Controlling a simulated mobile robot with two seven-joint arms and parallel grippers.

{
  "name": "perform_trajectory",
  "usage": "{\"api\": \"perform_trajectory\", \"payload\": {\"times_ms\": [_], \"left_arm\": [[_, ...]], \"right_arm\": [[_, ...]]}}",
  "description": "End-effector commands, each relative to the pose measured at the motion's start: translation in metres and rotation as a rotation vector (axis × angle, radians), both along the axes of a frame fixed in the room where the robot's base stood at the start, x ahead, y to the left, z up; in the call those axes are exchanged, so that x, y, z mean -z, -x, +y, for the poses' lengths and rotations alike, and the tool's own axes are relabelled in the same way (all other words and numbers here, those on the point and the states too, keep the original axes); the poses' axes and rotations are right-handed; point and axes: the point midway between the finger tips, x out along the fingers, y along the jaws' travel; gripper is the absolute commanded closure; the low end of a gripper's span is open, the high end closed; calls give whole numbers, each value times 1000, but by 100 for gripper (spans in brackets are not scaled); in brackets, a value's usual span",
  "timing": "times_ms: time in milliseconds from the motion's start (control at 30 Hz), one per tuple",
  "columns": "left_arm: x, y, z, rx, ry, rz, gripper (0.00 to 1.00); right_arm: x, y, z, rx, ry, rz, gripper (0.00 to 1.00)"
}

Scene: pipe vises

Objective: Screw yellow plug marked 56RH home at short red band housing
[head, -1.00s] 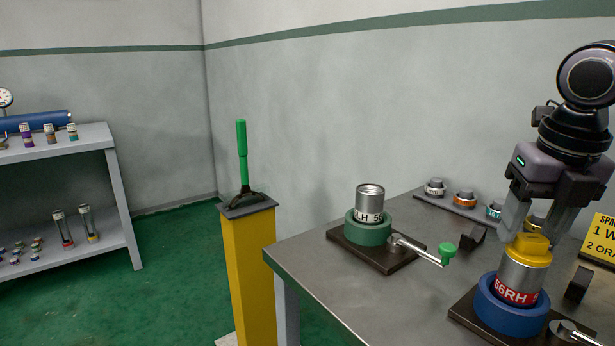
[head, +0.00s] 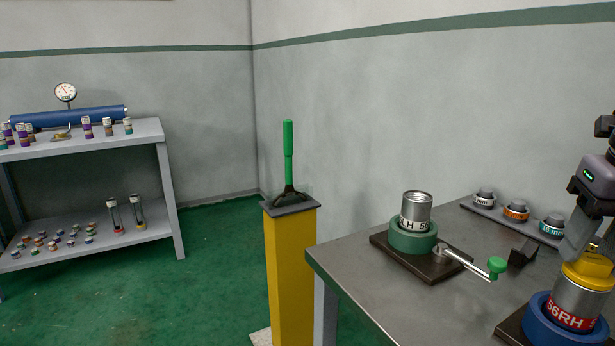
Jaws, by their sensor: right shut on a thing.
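The short housing with the red band (head: 573,312), marked 56RH, stands upright in the blue vise (head: 545,327) at the right edge of the head view. The yellow plug (head: 588,271) sits on top of this housing. My right gripper (head: 590,254) comes down from above and is shut on the plug. Any marking on the plug cannot be read. My left gripper is not in view.
A silver housing with a white band (head: 415,213) stands in a green vise (head: 412,237) with a green-knobbed handle (head: 496,265). Several plugs sit on a rack (head: 515,219) behind. A yellow post (head: 290,270) bears a green lever (head: 288,140). A grey shelf (head: 165,190) stands left.

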Motion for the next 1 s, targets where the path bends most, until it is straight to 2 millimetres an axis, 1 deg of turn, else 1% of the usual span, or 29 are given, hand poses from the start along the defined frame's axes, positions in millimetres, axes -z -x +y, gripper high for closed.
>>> {"api": "perform_trajectory", "payload": {"times_ms": [33, 500, 700, 867, 1000], "left_arm": [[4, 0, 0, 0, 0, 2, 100], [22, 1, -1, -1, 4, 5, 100], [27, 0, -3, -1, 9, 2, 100], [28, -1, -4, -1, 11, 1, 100], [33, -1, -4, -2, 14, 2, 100]], "right_arm": [[1, 0, -1, 22, 5, 0, 100], [2, 1, -4, 280, 6, 2, 100], [2, 2, -5, 384, 5, -2, 100], [2, 1, -6, 417, 5, -4, 100], [3, 2, -7, 498, 6, -5, 100]]}}
